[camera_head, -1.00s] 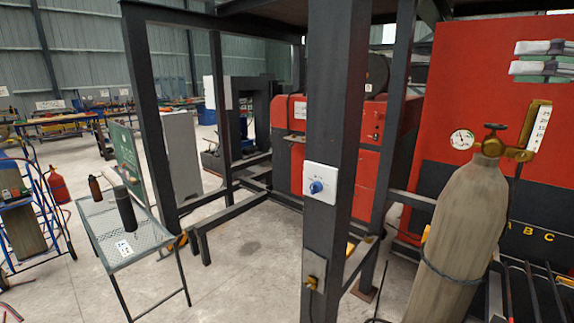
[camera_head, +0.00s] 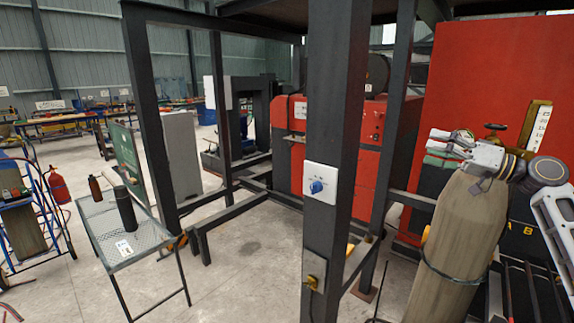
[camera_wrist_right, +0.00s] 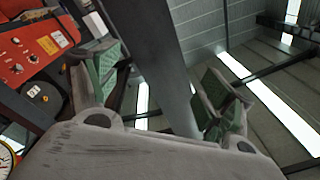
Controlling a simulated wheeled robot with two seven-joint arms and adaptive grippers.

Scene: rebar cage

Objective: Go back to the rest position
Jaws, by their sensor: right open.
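My right gripper (camera_head: 446,146) is in front of the top of the gas cylinder in the head view, its arm coming in from the right edge. It hides the pressure gauge and part of the valve. In the right wrist view its two fingers with green pads (camera_wrist_right: 162,78) stand apart with nothing between them. My left gripper is not in view.
A tan gas cylinder (camera_head: 446,240) stands at the right before a red panel (camera_head: 487,70). A dark steel post (camera_head: 334,110) carries a white switch box with a blue knob (camera_head: 317,187). A mesh table (camera_head: 105,228) with bottles stands at left. Open floor lies between.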

